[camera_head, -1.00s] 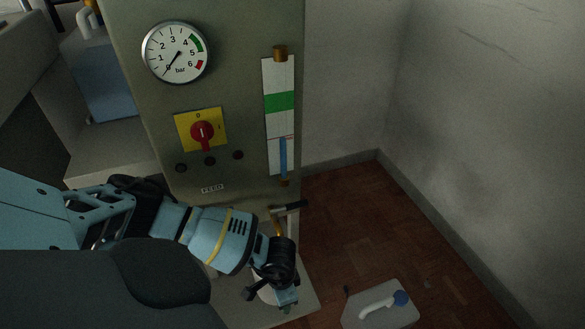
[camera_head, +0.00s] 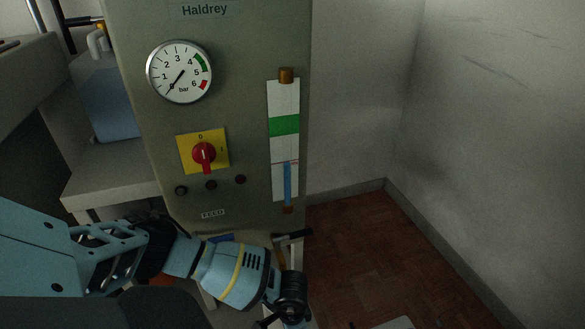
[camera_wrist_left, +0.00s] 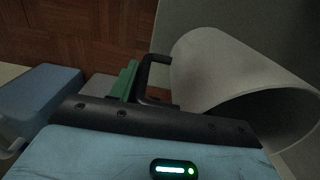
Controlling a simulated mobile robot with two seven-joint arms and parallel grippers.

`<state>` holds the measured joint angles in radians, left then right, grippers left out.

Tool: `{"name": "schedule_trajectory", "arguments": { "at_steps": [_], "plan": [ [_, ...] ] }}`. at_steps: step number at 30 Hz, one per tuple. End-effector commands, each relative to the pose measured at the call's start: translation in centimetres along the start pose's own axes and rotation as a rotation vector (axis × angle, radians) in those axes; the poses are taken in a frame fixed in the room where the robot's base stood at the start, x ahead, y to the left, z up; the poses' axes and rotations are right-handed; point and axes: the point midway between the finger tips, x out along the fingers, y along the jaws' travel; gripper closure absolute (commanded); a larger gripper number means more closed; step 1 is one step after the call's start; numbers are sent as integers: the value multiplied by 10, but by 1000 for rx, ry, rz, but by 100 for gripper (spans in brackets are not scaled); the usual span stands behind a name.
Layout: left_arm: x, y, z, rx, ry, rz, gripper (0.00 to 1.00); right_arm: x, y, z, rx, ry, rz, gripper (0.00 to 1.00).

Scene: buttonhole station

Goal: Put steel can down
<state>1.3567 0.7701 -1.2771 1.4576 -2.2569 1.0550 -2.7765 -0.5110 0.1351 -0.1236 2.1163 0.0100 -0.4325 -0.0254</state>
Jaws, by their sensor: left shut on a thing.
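The steel can (camera_wrist_left: 235,80) is a pale grey open cylinder in the left wrist view, on the right side, with its open mouth toward the lower right. A black hooked piece (camera_wrist_left: 153,75), which looks like its handle, stands at its left side. My left gripper (camera_wrist_left: 143,88) is shut on the can there; the exact contact is partly hidden behind the black wrist bar. In the head view my left arm comes in from the lower left and its hand runs to the bottom edge. The can is not visible there. My right gripper is not in view.
A grey-green cabinet with a pressure gauge (camera_head: 179,72), red switch (camera_head: 204,153) and level tube (camera_head: 284,140) stands behind the arm. A blue container (camera_head: 108,103) is at the left. Wooden floor (camera_head: 365,255) lies open at the right. A pale object (camera_head: 394,323) shows at the bottom edge.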

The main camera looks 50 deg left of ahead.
Motion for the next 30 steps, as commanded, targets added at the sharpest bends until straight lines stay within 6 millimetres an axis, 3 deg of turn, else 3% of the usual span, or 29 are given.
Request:
{"name": "schedule_trajectory", "arguments": {
  "at_steps": [5, 6, 10, 22, 30],
  "plan": [
    [4, 0, 0, 0, 1, 0, 92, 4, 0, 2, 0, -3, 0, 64],
    [4, 0, 0, 0, 0, 0, 49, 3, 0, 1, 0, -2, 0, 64],
    [4, 0, 0, 0, 0, 0, 32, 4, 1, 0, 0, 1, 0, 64],
    [-2, 0, 0, 0, 1, 0, 31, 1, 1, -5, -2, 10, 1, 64],
    [-51, 0, -1, 0, 5, -1, 31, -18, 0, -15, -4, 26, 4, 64]
  ]
}}
